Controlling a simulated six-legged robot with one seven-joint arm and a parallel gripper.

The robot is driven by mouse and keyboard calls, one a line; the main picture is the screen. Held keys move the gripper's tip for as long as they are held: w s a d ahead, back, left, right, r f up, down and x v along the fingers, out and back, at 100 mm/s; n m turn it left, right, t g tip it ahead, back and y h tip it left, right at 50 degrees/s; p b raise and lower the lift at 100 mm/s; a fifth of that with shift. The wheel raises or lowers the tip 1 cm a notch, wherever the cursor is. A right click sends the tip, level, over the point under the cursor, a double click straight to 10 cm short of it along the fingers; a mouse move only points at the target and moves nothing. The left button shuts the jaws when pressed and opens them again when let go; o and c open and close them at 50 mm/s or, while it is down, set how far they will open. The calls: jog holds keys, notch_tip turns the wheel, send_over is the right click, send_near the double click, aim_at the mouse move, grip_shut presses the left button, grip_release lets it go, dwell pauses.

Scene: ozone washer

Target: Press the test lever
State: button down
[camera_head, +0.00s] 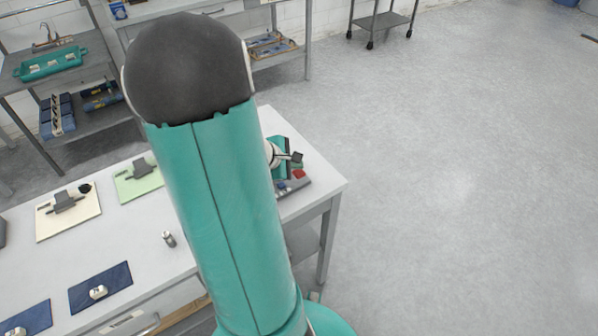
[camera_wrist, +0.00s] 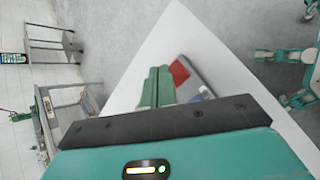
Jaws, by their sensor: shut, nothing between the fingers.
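The device (camera_head: 297,184) is a low grey unit with a red part, a blue part and a green panel, near the table's right end. In the wrist view the device (camera_wrist: 196,76) shows its red part and grey edge just beyond my gripper (camera_wrist: 160,120). My gripper is shut and empty, low over that end of the table. A dark green upright piece stands in front of its dark bar, and its fingertips are not clear. In the head view a small white and dark piece beside my arm partly covers the device. I cannot single out the test lever.
The white table (camera_head: 145,235) also bears a cream mat (camera_head: 85,226), a green mat (camera_head: 128,190), blue mats (camera_head: 118,274) with small parts, and a small metal cylinder (camera_head: 169,239). Shelves and a trolley (camera_head: 384,20) stand behind. The floor (camera_head: 460,170) at right is clear.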

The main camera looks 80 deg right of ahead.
aim_at(297, 173)
jog(key=shift+f, duration=0.45)
jog(key=shift+f, duration=1.5)
dwell(1.7)
dwell(0.5)
jog(key=shift+r, duration=1.95)
jog(key=shift+r, duration=2.5)
